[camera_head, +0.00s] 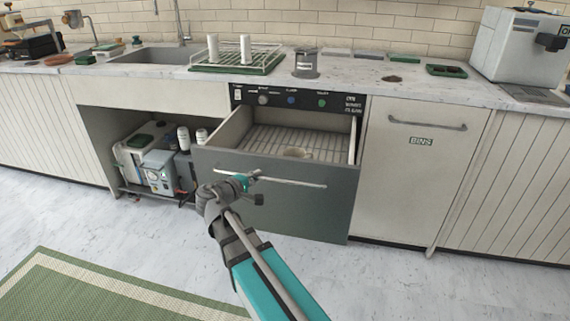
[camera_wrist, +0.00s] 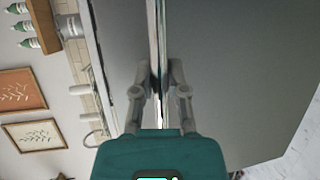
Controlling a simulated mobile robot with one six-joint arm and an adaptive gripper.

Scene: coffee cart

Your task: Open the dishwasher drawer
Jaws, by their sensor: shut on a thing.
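The dishwasher drawer (camera_head: 318,204) has a grey front and is pulled well out from under its control panel (camera_head: 300,99). A long metal bar handle (camera_head: 290,183) runs across the drawer front. My gripper (camera_head: 250,176) is at the left part of this handle. In the wrist view my gripper (camera_wrist: 159,80) has its two fingers on either side of the handle (camera_wrist: 156,40), shut on it. The finger contact is small in the head view.
A cabinet marked BINS (camera_head: 405,170) stands to the right. An open bay (camera_head: 150,165) with machines and bottles is to the left. A rack with white cups (camera_head: 235,60) sits on the counter. The floor (camera_head: 420,285) in front is clear, with a green rug (camera_head: 100,290) at left.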

